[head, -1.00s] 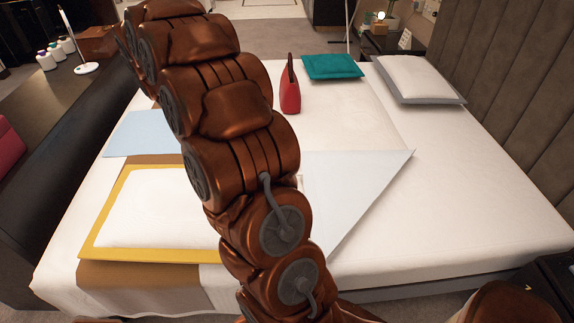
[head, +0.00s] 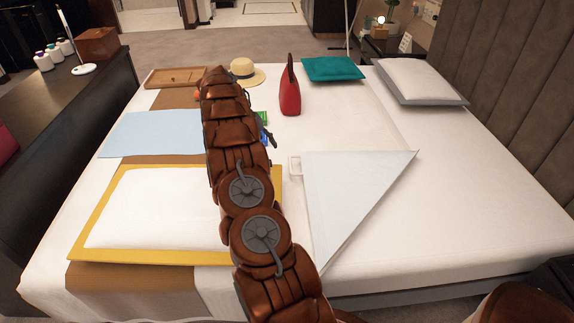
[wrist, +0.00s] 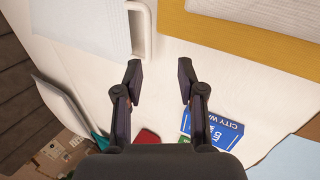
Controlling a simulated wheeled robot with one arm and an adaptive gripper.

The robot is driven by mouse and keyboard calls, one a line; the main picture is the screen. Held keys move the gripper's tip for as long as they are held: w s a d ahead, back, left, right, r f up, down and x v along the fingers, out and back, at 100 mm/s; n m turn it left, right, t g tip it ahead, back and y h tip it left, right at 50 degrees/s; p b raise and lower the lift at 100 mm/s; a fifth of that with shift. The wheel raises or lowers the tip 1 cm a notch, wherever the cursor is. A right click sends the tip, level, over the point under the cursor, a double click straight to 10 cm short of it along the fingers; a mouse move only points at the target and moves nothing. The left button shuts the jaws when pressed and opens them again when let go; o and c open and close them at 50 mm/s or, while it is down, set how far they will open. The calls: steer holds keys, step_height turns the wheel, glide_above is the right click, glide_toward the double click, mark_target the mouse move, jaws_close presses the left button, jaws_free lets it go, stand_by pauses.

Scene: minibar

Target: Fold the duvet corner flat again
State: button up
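The folded duvet corner (head: 355,195) is a pale blue-grey triangle lying on the white bed, right of my arm in the head view. It also shows at the upper left of the wrist view (wrist: 75,22). A white, handle-like loop (head: 295,167) lies at its left edge; it shows in the wrist view (wrist: 147,32) too. My gripper (wrist: 159,82) is open, with nothing between its fingers, over bare white bedding. In the head view my arm hides most of it; a dark finger (head: 269,135) shows beside the arm, left of the triangle's upper edge.
A yellow-bordered white pillow (head: 150,208) and light blue cloth (head: 150,135) lie left. A red upright object (head: 290,98), a straw hat (head: 244,73), a wooden tray (head: 175,77) and a teal cushion (head: 332,68) stand farther back. A blue box (wrist: 213,128) lies near my gripper.

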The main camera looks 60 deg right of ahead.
mark_target(290, 164)
steer(key=shift+m+g, duration=0.3)
steer(key=shift+m, duration=0.1)
steer(key=shift+d+r+x, duration=0.15)
steer(key=shift+d+x, duration=0.25)
steer(key=shift+x, duration=1.6)
steer(key=shift+d+r+x, duration=0.1)
steer(key=shift+d+x, duration=0.3)
steer(key=shift+x, duration=1.6)
steer(key=shift+d+r+x, duration=0.15)
steer(key=shift+d+x, duration=0.25)
steer(key=shift+x, duration=1.6)
steer(key=shift+c, duration=0.2)
jaws_close()
